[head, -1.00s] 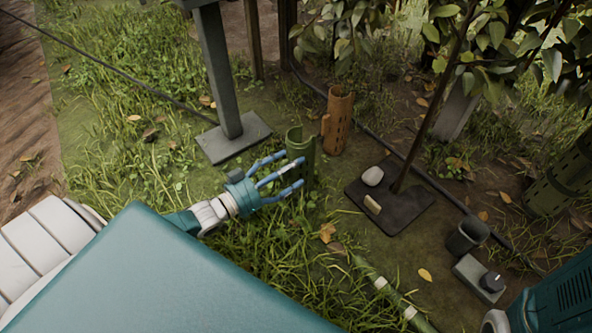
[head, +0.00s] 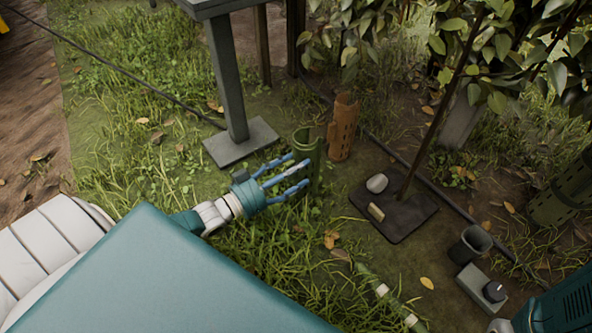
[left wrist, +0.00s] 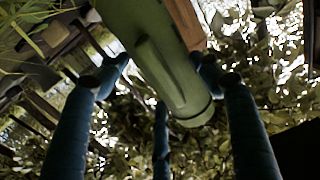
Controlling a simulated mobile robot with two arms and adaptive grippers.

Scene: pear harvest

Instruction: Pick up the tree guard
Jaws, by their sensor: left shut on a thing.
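A green tree guard (head: 311,150), an open tube, stands roughly upright at the fingertips of my left gripper (head: 290,176). The blue fingers reach to its left side in the head view and are shut on it. In the left wrist view the green tube (left wrist: 160,55) lies between the dark fingers (left wrist: 160,95), with a raised rib along its side. I cannot tell whether its lower end touches the ground, as fingers and grass hide it. My right gripper is not in view; only part of that arm shows at lower right.
An orange perforated guard (head: 342,130) stands just behind the green one. A grey post on a base plate (head: 240,143) is to the left. A dark mat (head: 400,215) with a stone (head: 377,183) lies around a thin trunk at right.

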